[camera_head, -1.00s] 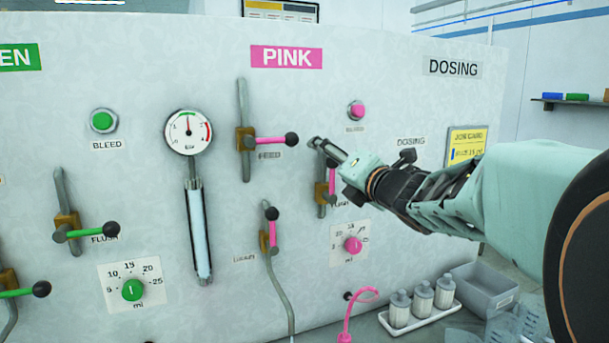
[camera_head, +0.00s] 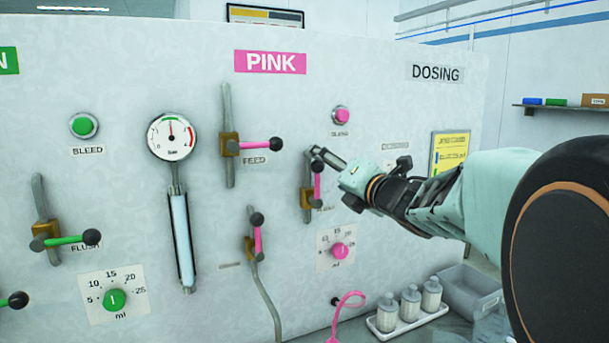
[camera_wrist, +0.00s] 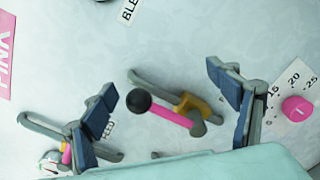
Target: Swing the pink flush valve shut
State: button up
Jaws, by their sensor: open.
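The pink flush valve has a brass body (camera_head: 307,199) on a grey vertical pipe. Its pink lever (camera_head: 317,184) points up along the pipe and ends in a black ball (camera_head: 318,167). My gripper (camera_head: 326,154) is at the upper end of this valve, its fingers partly covering the pipe top and ball. In the wrist view my gripper (camera_wrist: 160,82) is open, with blue-padded fingers far apart. The valve's black ball (camera_wrist: 139,101), pink lever (camera_wrist: 168,116) and brass body (camera_wrist: 192,105) show between them, with gaps to both fingers. Contact cannot be told.
The pink feed valve (camera_head: 230,145) is to the left, its lever pointing right. The drain valve (camera_head: 251,248) is lower left. A pink dial (camera_head: 340,251) is below, and the pink bleed button (camera_head: 342,115) above. Bottles on a white tray (camera_head: 385,331) stand below.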

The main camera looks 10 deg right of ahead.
jog(key=shift+w+d+f+b, duration=0.2)
jog(key=shift+d+f, duration=0.1)
jog(key=shift+d, duration=0.25)
jog(key=shift+w+d+f+b, duration=0.15)
jog(key=shift+d+f, duration=0.1)
jog(key=shift+d, duration=0.25)
jog(key=d+f+b, duration=0.1)
jog(key=f+b, duration=0.1)
jog(key=f, duration=0.1)
jog(key=w+d+f+b, duration=0.1)
jog(key=shift+w+d+f, duration=0.1)
jog(key=shift+d+f, duration=0.1)
jog(key=shift+d, duration=0.1)
jog(key=shift+d+f+b, duration=0.55)
jog(key=shift+f+b, duration=0.15)
jog(key=shift+b, duration=0.45)
jog(key=shift+f+b, duration=1.05)
jog(key=shift+b, duration=0.15)
jog(key=shift+f, duration=0.1)
